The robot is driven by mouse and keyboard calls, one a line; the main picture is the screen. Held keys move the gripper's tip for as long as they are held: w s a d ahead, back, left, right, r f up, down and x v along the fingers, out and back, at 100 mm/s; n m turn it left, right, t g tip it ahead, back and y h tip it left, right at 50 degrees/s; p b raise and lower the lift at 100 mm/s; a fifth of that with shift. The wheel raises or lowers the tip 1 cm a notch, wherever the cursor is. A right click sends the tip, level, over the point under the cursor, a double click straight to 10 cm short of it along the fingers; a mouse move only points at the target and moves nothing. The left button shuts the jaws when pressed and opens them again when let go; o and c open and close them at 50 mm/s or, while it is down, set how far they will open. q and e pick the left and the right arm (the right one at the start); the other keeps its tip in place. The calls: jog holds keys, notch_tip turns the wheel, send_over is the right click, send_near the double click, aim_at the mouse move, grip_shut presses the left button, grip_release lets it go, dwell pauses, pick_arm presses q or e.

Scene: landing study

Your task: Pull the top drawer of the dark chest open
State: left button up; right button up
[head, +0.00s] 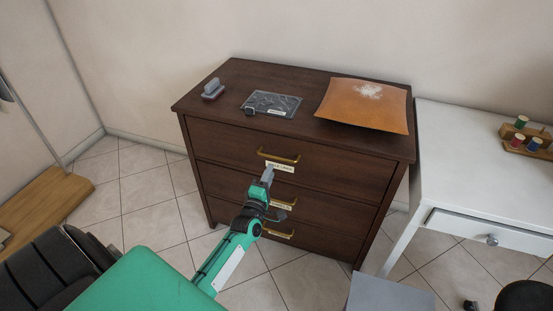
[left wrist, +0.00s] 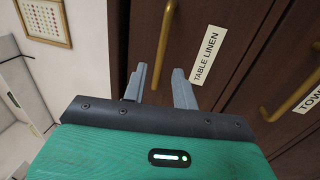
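The dark chest (head: 222,170) stands against the wall. Its top drawer (head: 330,168) is shut, its front flush with the chest. The top drawer's brass bar handle (head: 279,158) has a white label below it; in the left wrist view this handle (left wrist: 166,42) is beside a label reading TABLE LINEN (left wrist: 206,55). My left gripper (head: 268,174) is in front of the top drawer, near the label and handle. In the left wrist view its two fingers (left wrist: 159,88) are apart, and the handle's end shows between them. I cannot tell whether they reach around the bar. My right gripper is not in view.
A white desk (head: 470,160) stands close on the right. A second drawer handle (left wrist: 292,98) is near the left gripper. Tiled floor lies in front.

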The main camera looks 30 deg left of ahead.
aim_at(276, 158)
pick_arm(q)
jog(key=x, duration=0.7)
jog(key=shift+w+a+r, duration=0.1)
jog(key=shift+w, duration=0.2)
grip_shut()
